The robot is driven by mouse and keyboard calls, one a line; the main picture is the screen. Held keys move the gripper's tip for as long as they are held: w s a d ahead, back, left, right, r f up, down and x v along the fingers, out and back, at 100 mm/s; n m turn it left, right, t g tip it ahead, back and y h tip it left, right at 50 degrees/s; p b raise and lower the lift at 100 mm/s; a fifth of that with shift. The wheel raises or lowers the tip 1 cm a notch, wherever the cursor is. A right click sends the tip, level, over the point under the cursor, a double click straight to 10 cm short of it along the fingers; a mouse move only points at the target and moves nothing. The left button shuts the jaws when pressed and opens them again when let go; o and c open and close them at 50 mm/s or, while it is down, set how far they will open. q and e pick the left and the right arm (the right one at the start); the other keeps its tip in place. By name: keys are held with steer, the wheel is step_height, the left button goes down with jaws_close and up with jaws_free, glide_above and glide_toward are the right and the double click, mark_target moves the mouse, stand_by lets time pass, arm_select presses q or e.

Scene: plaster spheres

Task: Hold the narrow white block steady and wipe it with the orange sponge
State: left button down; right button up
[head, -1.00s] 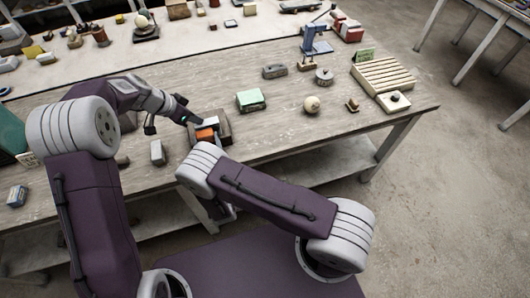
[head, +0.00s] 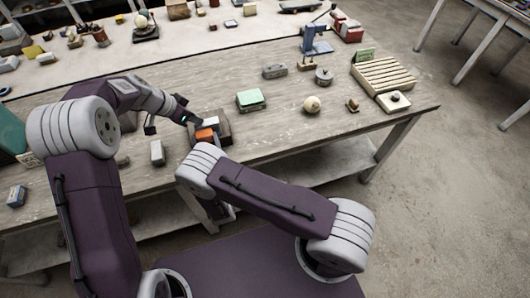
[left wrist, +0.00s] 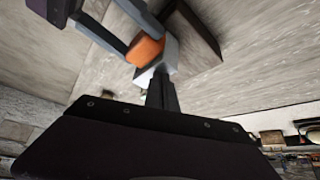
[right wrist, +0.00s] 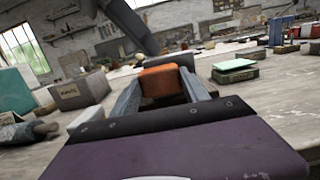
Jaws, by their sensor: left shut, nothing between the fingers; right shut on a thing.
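The narrow white block (head: 210,121) stands at the table's front, in front of a dark brown block. The orange sponge (head: 206,134) is on its near side and appears to touch it in the left wrist view (left wrist: 146,49). My right gripper (right wrist: 158,88) is shut on the sponge, a finger on each side. My left gripper (left wrist: 161,92) is shut and empty, its fingertips close against the white block (left wrist: 171,52); I cannot tell if they touch.
The dark brown block (head: 224,128) is right behind the white block. A light grey block (head: 157,152) stands to the left. A green box (head: 251,100) and a plaster ball (head: 311,105) stand to the right, with clear table between. The front edge is close.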

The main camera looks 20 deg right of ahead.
steer(key=shift+a, duration=0.8)
steer(key=shift+d, duration=1.85)
steer(key=shift+s+a, duration=0.65)
steer(key=shift+a, duration=0.3)
steer(key=shift+d, duration=1.55)
steer(key=shift+w, duration=0.65)
